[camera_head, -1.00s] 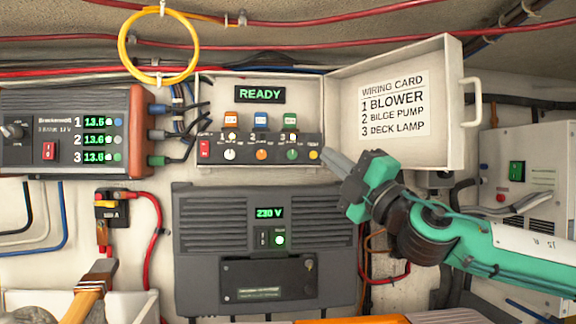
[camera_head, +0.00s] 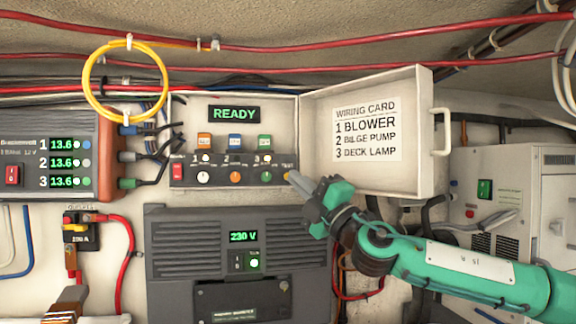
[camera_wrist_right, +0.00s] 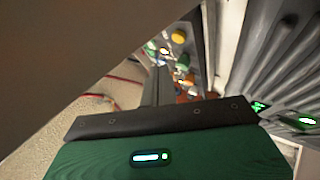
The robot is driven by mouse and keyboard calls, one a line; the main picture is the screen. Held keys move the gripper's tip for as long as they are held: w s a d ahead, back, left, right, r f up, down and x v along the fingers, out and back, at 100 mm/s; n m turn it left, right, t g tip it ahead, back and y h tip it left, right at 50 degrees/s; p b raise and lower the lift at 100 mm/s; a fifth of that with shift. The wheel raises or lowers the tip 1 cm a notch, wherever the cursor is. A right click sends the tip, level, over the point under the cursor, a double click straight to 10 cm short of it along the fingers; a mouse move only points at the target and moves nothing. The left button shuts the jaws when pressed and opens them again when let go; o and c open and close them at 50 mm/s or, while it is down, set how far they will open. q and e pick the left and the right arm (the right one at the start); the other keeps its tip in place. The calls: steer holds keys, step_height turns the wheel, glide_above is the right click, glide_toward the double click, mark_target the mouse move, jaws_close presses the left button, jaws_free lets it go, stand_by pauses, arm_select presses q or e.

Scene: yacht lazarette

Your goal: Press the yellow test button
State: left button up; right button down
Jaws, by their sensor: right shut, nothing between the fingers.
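The yellow test button (camera_head: 286,177) is at the right end of the dark control strip (camera_head: 222,177) in the open white switch box. My right gripper (camera_head: 292,176) is shut and empty. Its narrow tips point up and left, right at the button's right side, and cover part of it. I cannot tell whether they touch it. In the right wrist view the shut fingers (camera_wrist_right: 158,88) reach toward the strip with its coloured knobs.
The box's open lid (camera_head: 370,180) with the wiring card stands just above and right of my gripper. A green READY display (camera_head: 234,114) is lit. A grey 230 V unit (camera_head: 185,262) sits below; a three-row meter (camera_head: 50,150) is at left.

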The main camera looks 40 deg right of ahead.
steer(key=shift+w+d+p, duration=0.3)
steer(key=shift+w+p, duration=0.05)
steer(key=shift+w, duration=0.15)
steer(key=shift+w+d+p, duration=0.3)
steer(key=shift+w+p, duration=0.05)
steer(key=shift+w, duration=0.15)
stand_by(1.4)
steer(key=shift+w+d+p, duration=0.2)
steer(key=shift+w+p, duration=0.2)
steer(key=shift+p, duration=0.05)
steer(key=shift+w+d+r+p, duration=0.15)
steer(key=shift+w+p, duration=0.1)
steer(key=shift+p, duration=0.15)
stand_by(0.4)
steer(key=shift+d, duration=0.1)
stand_by(0.3)
